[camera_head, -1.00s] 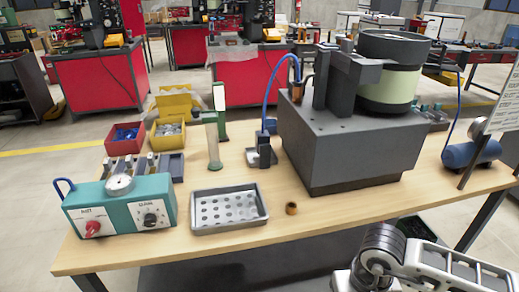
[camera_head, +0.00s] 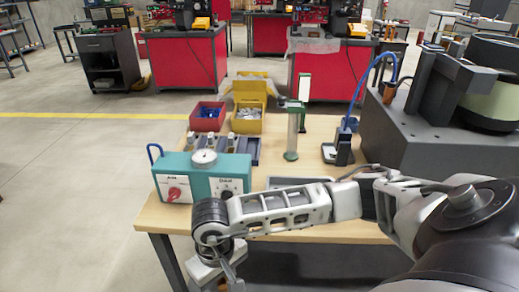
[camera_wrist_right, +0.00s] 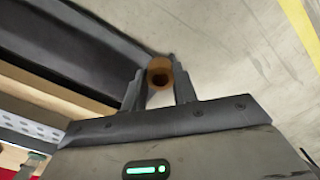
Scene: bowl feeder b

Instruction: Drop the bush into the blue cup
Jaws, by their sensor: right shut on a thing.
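The bush is a small brown ring (camera_wrist_right: 160,72) held between the fingertips of my right gripper (camera_wrist_right: 158,80) in the right wrist view. In the head view my right gripper (camera_head: 225,274) hangs low in front of the table's front edge, over the floor. A small blue shape (camera_head: 350,123) stands behind the dark fixture at the back of the table; I cannot tell whether it is the blue cup. My left gripper is not in view.
My right arm crosses over the table front and partly hides a perforated metal tray (camera_head: 300,182). A teal control box (camera_head: 203,178) stands at the left. A red bin (camera_head: 207,122) and a yellow bin (camera_head: 248,122) stand behind it. A big grey feeder base (camera_head: 410,140) fills the right.

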